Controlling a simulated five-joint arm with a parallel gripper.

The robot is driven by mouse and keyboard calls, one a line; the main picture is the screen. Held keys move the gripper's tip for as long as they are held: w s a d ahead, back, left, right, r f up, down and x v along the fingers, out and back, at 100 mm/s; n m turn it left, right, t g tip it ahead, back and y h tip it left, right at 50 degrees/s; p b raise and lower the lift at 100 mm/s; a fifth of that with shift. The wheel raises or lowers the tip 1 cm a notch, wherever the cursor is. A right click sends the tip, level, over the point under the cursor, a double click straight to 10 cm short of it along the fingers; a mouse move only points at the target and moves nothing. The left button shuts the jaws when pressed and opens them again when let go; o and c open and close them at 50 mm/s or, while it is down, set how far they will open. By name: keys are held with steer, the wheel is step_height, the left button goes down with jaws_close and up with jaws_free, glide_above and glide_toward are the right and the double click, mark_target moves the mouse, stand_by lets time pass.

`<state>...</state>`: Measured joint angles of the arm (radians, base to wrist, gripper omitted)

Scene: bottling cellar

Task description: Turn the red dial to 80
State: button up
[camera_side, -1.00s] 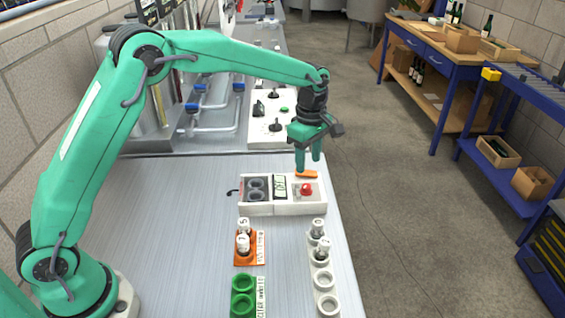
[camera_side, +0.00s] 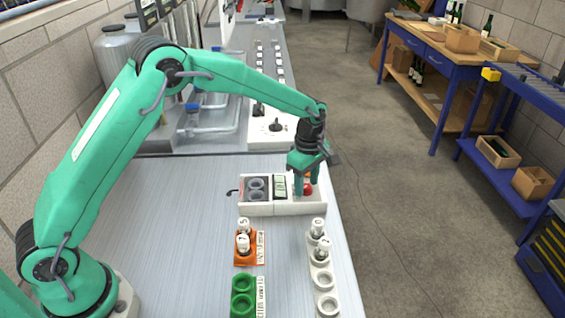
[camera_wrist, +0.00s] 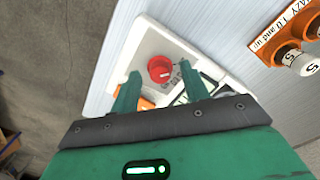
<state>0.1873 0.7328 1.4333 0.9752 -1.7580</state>
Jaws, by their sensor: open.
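The red dial (camera_side: 308,189) sits on the right part of a white instrument box (camera_side: 286,209) on the metal bench. In the wrist view the round red dial (camera_wrist: 161,69) has a light mark on its top and stands on a white panel (camera_wrist: 148,42) with small print beside it. My gripper (camera_side: 301,190) is open, its fingers pointing down at the dial. In the wrist view its two fingers (camera_wrist: 160,84) lie to either side of and just short of the dial, with nothing between them. In the side view the fingers partly cover the dial.
An orange holder (camera_side: 249,260) with white-capped vials, a green holder (camera_side: 242,295) and a white rack (camera_side: 327,305) stand in front of the box. An orange piece (camera_wrist: 147,103) lies on the box by one finger. The bench left of the box is clear.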

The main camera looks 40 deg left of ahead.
steer(key=c, duration=1)
steer(key=shift+m, duration=0.5)
steer(key=m, duration=0.3)
steer(key=shift+m, duration=0.3)
steer(key=m, duration=1.3)
steer(key=shift+m, duration=0.3)
